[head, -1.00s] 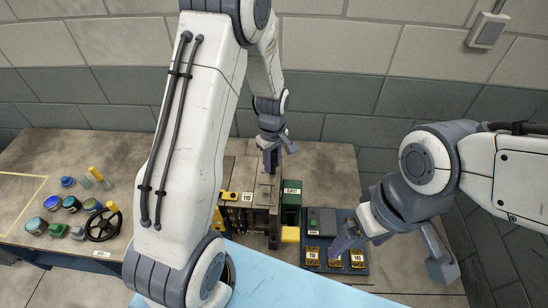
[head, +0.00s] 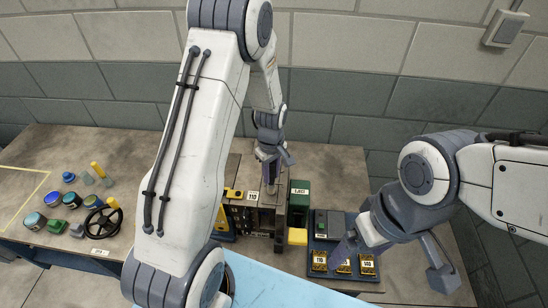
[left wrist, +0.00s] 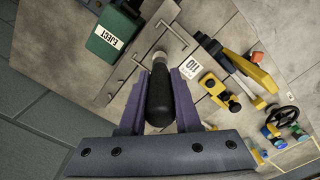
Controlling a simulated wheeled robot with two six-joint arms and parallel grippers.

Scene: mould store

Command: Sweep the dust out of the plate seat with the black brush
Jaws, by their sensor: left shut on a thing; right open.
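My left gripper (head: 269,174) is over the grey steel press block (head: 266,222) beside the label 110. The left wrist view shows its purple fingers (left wrist: 160,98) shut on the black brush (left wrist: 160,92). The brush's dark handle and pale collar show; its bristle end points toward the block's top and is hidden. The plate seat and any dust in it cannot be made out. My right gripper (head: 346,251) is open over the dark tray (head: 318,222) of brass plates, and I see nothing held in it.
A green EJECT box (head: 299,197) stands right of the block, with a yellow block (head: 298,236) in front. Yellow clamp parts (left wrist: 213,86) lie left of it. A black handwheel (head: 103,222) and several jars stand at the left. The back of the bench is mostly clear.

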